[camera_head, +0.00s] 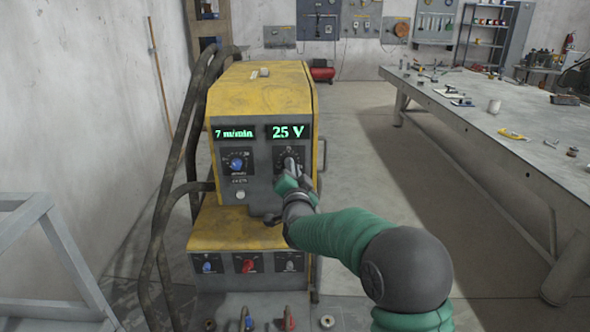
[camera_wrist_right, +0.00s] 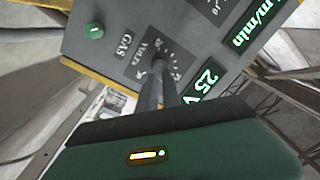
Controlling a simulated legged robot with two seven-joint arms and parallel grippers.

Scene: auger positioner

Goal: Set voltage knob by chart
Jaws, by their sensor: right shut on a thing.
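A yellow and grey welding machine (camera_head: 262,92) stands ahead of me. Its right display (camera_head: 287,132) reads 25 V and its left display (camera_head: 234,133) reads 7 m/min. My right gripper (camera_head: 289,168) reaches the voltage knob below the 25 V display and is shut on it. In the right wrist view the fingers (camera_wrist_right: 159,88) meet the voltage knob (camera_wrist_right: 160,67) on the panel marked Volts, with its dial marks around it. The fingers partly hide the knob, so its pointer is unclear. A blue knob (camera_head: 237,164) sits on the left. No chart is readable. My left gripper is not in view.
The lower yellow unit has a blue, a red (camera_head: 246,264) and a grey knob. Thick hoses (camera_head: 165,200) run down the machine's left side. A long metal workbench (camera_head: 480,110) with tools stands at right. The floor between is clear.

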